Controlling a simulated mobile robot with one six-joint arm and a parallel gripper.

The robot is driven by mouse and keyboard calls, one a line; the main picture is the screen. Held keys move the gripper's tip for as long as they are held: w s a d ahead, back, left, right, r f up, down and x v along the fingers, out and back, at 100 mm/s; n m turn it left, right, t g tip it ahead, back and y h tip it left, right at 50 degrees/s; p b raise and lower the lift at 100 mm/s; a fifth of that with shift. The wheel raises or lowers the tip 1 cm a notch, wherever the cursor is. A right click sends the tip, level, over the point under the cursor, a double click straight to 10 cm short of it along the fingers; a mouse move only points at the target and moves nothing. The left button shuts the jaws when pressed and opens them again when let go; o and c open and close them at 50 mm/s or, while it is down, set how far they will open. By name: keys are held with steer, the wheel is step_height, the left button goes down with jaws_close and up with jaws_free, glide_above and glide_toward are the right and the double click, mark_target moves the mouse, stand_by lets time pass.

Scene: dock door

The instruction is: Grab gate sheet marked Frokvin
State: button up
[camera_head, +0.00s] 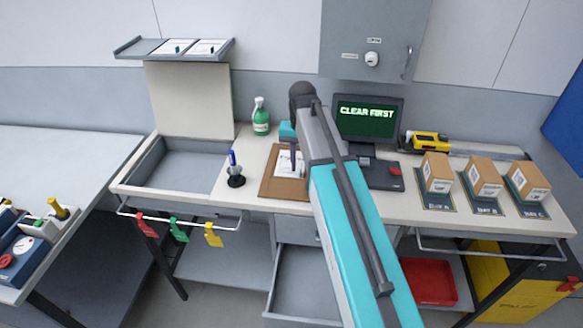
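Two white sheets, the left one (174,46) and the right one (208,47), lie in the slots of a grey wall shelf (141,48) at upper left. Each has a small dark green item on it. Another white sheet (284,165) lies on a brown clipboard (271,187) on the bench. The print on all of them is too small to read, so I cannot tell which is marked Frokvin. My gripper (293,158) points down over the clipboard sheet, partly hidden behind my arm. Its finger opening is not clear, nor whether it touches the sheet.
A pen stand (236,180), green bottle (261,117) and empty grey tray (187,159) are left of the clipboard. A screen (368,118) reads "CLEAR FIRST". Three boxed parcels (483,178) stand at right. An open drawer (303,285) juts out below the bench.

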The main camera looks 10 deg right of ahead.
steer(key=shift+f+b, duration=0.65)
steer(key=shift+f, duration=0.6)
jaws_close()
